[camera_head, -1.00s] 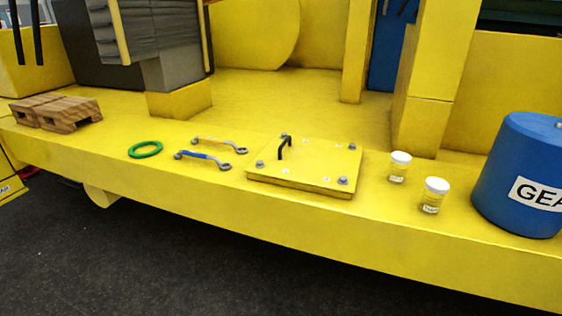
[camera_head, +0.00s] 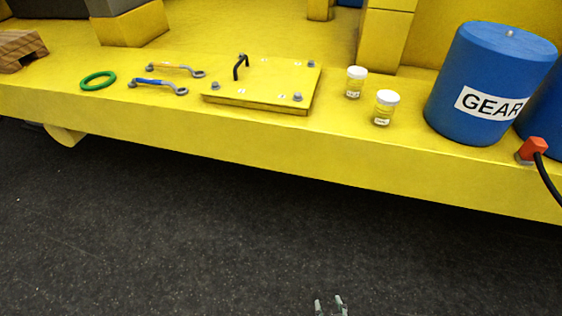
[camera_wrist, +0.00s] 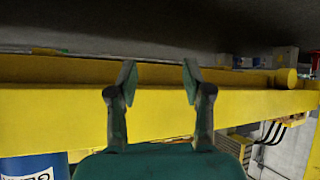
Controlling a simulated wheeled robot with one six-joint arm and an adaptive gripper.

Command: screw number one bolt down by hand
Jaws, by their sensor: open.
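A yellow square cover plate (camera_head: 266,82) with a black handle (camera_head: 240,66) lies on the yellow deck in the head view. Grey bolts stand at its corners: one at the front left (camera_head: 215,86), one at the front right (camera_head: 297,97), one at the back right (camera_head: 311,64), and one at the back left beside the handle. The number labels on the plate are too small to read. My gripper (camera_head: 331,303) shows at the bottom edge of the head view, well below and apart from the plate. In the wrist view its two fingers (camera_wrist: 160,78) are spread with nothing between them.
Two wrenches, one blue-handled (camera_head: 157,84) and one orange-handled (camera_head: 176,69), and a green ring (camera_head: 98,81) lie left of the plate. Two white-lidded jars (camera_head: 385,108) and a blue drum (camera_head: 490,85) stand right. The deck's front edge faces open dark floor (camera_head: 180,235).

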